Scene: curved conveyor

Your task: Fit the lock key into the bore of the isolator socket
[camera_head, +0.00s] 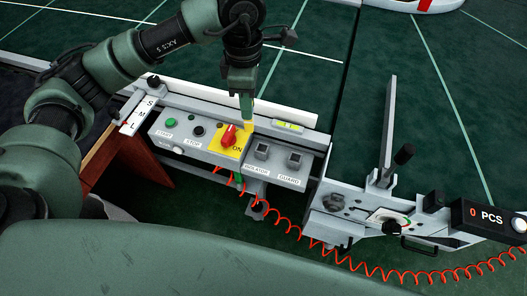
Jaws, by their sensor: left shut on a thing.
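The isolator socket (262,152) is a small dark square socket on the grey control panel (200,142), above the label ISOLATOR. A similar socket (295,160) labelled GUARD sits to its right. My left gripper (247,115) points down from above, over the back of the panel, up and left of the isolator socket. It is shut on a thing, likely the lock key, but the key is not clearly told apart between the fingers. The bore is too small to see into. My right gripper is not in view.
A red rotary switch (229,135) on a yellow plate marked ON sits left of the sockets. START (171,122) and STOP buttons are further left. A red coiled cord (300,237) runs below the panel to the right. A counter (483,216) reads 0 PCS.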

